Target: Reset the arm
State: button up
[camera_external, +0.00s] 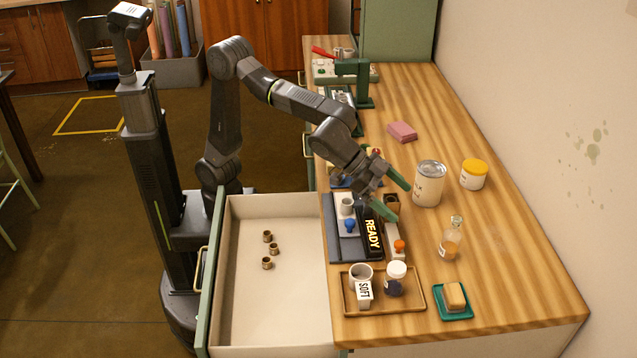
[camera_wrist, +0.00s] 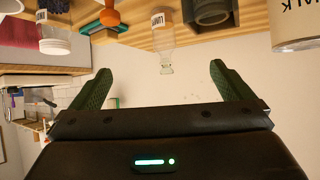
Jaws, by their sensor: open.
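My gripper (camera_external: 401,196) is above the wooden worktop (camera_external: 490,240), beside the black READY sign (camera_external: 373,233). Its two green fingers are spread apart, with nothing between them. In the wrist view, my gripper (camera_wrist: 160,84) also shows open and empty. A clear bottle (camera_external: 451,240) stands on the worktop to the right of the fingers; it appears upside down in the wrist view (camera_wrist: 163,38). The white chalk tin (camera_external: 429,186) stands close to the upper finger, and I cannot tell the exact gap.
An open drawer (camera_external: 285,310) holds several small brass pieces (camera_external: 267,263). A yellow-lidded jar (camera_external: 474,175), pink block (camera_external: 403,132) and teal dish (camera_external: 453,312) stand apart. The right worktop is mostly clear.

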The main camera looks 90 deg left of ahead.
jog(key=shift+s, duration=0.1)
jog(key=s+d+f+m+g+h+p, duration=0.1)
jog(key=s+d+m+h, duration=0.1)
jog(key=s+d, duration=0.55)
jog(key=s+d+f+m+g+h, duration=0.15)
jog(key=s+d, duration=0.35)
jog(key=s, duration=0.5)
jog(key=w+a+r+n+t+y+b, duration=0.1)
jog(key=w+a+r+n+y, duration=0.1)
jog(key=w+a, duration=0.75)
jog(key=w+a+r+n+t+y, duration=0.1)
jog(key=w+a+n+t+y, duration=0.1)
jog(key=w+a, duration=0.75)
jog(key=w+a+f+n+y, duration=0.1)
jog(key=w+a, duration=0.3)
jog(key=a, duration=0.5)
jog(key=w+a+f+n+y, duration=0.1)
jog(key=w+a+n+y, duration=0.1)
jog(key=a, duration=0.7)
jog(key=w+a+f+n+y, duration=0.1)
jog(key=w+a, duration=0.4)
jog(key=a, duration=0.5)
jog(key=shift+w+f+n+y+p, duration=0.3)
jog(key=shift+f+n+y+p, duration=0.1)
jog(key=shift+n+y, duration=0.55)
jog(key=shift+d+t, duration=0.1)
jog(key=shift+t, duration=0.15)
